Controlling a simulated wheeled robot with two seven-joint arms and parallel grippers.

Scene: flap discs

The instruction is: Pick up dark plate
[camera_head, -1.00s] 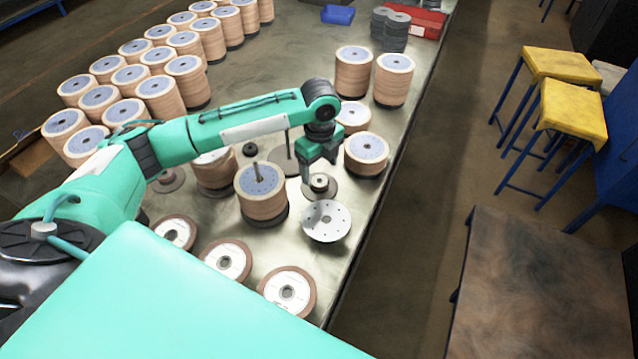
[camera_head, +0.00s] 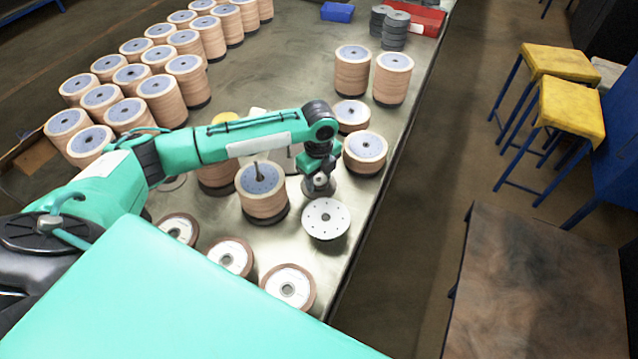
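My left gripper (camera_head: 319,173) points down over a small spindle (camera_head: 321,183) with a dark round base plate (camera_head: 331,192). The fingers are small and partly hidden, so I cannot tell whether they are open or touch the spindle or plate. Just in front of it lies a pale metal disc (camera_head: 326,219) with a hole in the middle. Two stacks of dark grey discs (camera_head: 394,32) stand at the far end of the table, away from the gripper. My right gripper is not in view.
A tall stack of tan discs (camera_head: 262,200) stands left of the gripper, and another stack (camera_head: 365,153) stands to the right. Several brown-rimmed discs (camera_head: 288,289) lie in front. A red box (camera_head: 428,22) and blue bin (camera_head: 337,12) are at the back. The table edge is close on the right.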

